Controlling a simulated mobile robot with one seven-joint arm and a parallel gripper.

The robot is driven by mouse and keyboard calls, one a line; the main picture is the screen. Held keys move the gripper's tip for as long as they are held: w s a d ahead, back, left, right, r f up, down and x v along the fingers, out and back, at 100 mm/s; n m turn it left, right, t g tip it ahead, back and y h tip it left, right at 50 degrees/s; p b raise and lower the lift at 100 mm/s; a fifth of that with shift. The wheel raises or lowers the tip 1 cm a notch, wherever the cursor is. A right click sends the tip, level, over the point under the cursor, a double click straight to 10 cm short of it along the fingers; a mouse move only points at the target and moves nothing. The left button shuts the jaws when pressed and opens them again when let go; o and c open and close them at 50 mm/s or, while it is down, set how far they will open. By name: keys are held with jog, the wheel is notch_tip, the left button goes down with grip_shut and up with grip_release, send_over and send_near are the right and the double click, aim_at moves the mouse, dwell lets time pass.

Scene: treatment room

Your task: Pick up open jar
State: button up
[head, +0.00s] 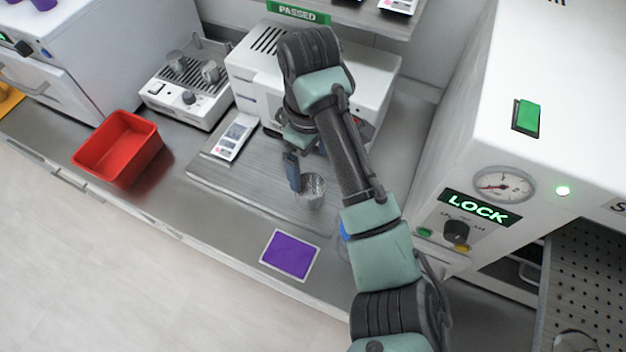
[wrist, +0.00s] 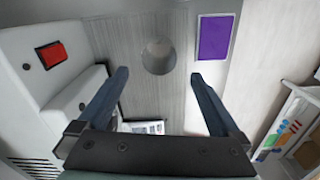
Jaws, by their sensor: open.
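The open jar (head: 313,192) is a small clear or greyish container standing on the grey ribbed worktop. In the wrist view the jar (wrist: 158,57) shows as a round shape from above, ahead of the fingertips and roughly centred between them. My gripper (wrist: 158,76) is open with nothing between its two dark blue fingers. In the head view my gripper (head: 294,172) is pointed down just left of and behind the jar. One finger shows clearly there, and the arm hides part of the rest.
A purple square (head: 290,255) lies in front of the jar, near the counter edge. A red bin (head: 118,148) is at left. A white machine (head: 385,75) stands behind my gripper, and a white unit marked LOCK (head: 475,208) at right.

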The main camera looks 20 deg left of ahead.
send_near(310, 196)
jog(key=shift+s+d+f+p, duration=0.1)
jog(key=shift+d+f+p, duration=0.05)
jog(key=shift+p, duration=0.2)
jog(key=shift+f+p, duration=0.65)
jog(key=shift+f, duration=2.25)
jog(key=c, duration=1.4)
jog(key=shift+r, duration=0.2)
